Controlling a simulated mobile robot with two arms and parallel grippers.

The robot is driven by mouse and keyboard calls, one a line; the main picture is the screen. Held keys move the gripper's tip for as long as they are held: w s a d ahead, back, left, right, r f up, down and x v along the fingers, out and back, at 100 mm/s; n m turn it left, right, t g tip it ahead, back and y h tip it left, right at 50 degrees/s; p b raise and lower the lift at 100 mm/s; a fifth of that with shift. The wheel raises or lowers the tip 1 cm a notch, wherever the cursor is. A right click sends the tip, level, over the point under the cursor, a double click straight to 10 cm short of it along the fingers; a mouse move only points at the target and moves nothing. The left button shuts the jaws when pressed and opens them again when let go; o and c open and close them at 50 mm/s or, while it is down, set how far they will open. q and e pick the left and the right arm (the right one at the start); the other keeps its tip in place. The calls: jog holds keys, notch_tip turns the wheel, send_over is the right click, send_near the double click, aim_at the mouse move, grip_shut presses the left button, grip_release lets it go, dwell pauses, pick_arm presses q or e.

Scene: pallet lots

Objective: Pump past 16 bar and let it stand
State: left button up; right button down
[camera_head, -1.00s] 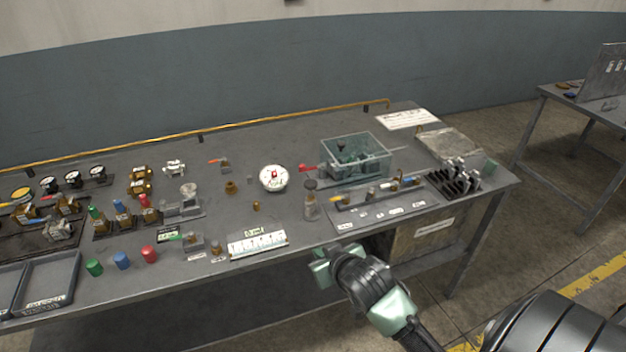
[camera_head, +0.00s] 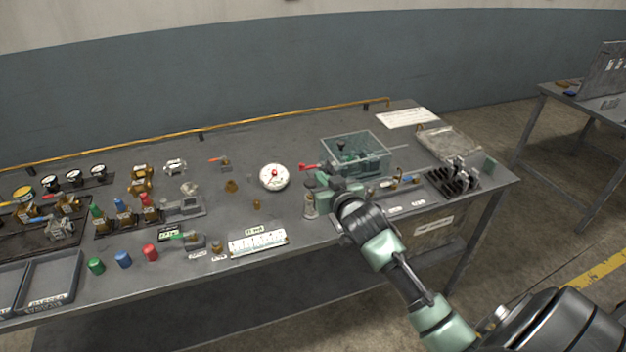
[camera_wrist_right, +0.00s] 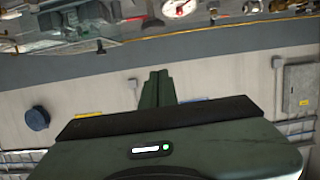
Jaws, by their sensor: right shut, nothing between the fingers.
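A round white dial gauge with a red centre (camera_head: 274,177) lies on the bench, right of its middle. A clear greenish tank (camera_head: 356,157) stands to its right, with a red handle (camera_head: 307,168) at its left side. My right gripper (camera_head: 326,180) is over the bench at the front of the tank, close to the red handle. Whether it touches anything there I cannot tell. In the right wrist view its fingers (camera_wrist_right: 157,88) are together and empty. The gauge shows upside down at that view's top edge (camera_wrist_right: 180,8). The gauge reading is too small to make out. My left gripper is out of view.
A small glass jar (camera_head: 310,202) stands just left of my right gripper. A black slotted rack (camera_head: 452,182) is to the right. Coloured caps (camera_head: 123,259), valves and a label strip (camera_head: 257,242) fill the left and front. A yellow rail (camera_head: 200,136) runs along the back.

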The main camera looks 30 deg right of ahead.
jog(key=p, duration=0.1)
send_over(311, 184)
jog(key=s, duration=0.2)
jog(key=f, duration=0.2)
jog(key=shift+w+a+f+p, duration=0.1)
jog(key=shift+w+f+p, duration=0.15)
jog(key=shift+f, duration=0.75)
jog(key=shift+w+f+p, duration=0.15)
jog(key=shift+f+p, duration=0.15)
jog(key=shift+f, duration=0.65)
notch_tip(311, 184, down, 4)
jog(key=shift+s+r+b, duration=0.1)
jog(key=shift+r+b, duration=0.05)
jog(key=shift+b, duration=1.1)
